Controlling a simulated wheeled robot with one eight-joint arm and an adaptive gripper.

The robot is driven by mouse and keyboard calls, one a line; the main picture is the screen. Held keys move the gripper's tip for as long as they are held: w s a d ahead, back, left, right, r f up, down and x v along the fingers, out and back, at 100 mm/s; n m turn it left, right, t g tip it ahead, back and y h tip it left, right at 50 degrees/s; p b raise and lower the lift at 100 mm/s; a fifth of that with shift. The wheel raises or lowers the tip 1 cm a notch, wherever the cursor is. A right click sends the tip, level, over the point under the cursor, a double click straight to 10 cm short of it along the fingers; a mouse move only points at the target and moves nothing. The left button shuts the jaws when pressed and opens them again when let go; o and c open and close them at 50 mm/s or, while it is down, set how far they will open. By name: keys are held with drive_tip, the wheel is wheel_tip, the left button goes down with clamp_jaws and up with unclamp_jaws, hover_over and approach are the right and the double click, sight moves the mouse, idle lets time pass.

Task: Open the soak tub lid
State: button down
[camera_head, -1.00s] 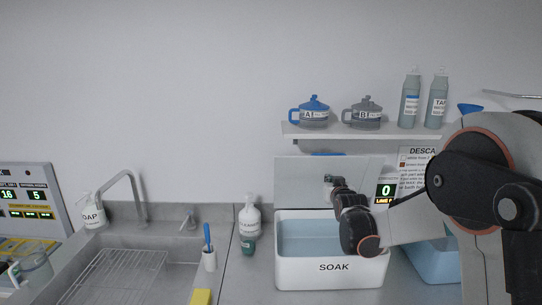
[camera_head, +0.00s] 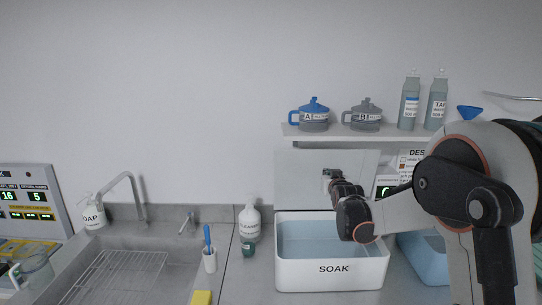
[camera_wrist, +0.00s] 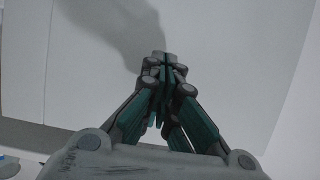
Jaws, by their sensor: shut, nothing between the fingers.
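The soak tub (camera_head: 333,271) is a white box marked SOAK, standing on the counter with pale blue liquid showing inside. Its pale grey lid (camera_head: 300,180) stands raised, nearly upright, along the tub's back edge. My gripper (camera_head: 331,174) is shut and empty in front of the lid's inner face, above the tub. In the wrist view the shut fingertips (camera_wrist: 163,60) point at the plain pale lid face (camera_wrist: 230,50), with a shadow on it. Whether the tips touch the lid I cannot tell.
A shelf (camera_head: 365,133) with mugs and bottles is on the wall above the lid. A blue tub (camera_head: 431,262) stands to the right, partly behind my arm. A cleaner bottle (camera_head: 250,219) and a sink (camera_head: 130,262) are to the left.

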drive_tip(key=s, duration=1)
idle(0.3)
drive_tip(key=s+g+b, duration=0.2)
drive_tip(key=s+g, duration=0.3)
drive_tip(key=s, duration=1.6)
drive_tip(key=s+f+g, duration=0.2)
drive_tip(key=s+f, duration=0.2)
drive_tip(key=s, duration=0.7)
drive_tip(key=s+f+g+b, duration=0.1)
drive_tip(key=s+f, duration=0.2)
drive_tip(key=s, duration=0.7)
drive_tip(key=shift+s+f+g, duration=0.4)
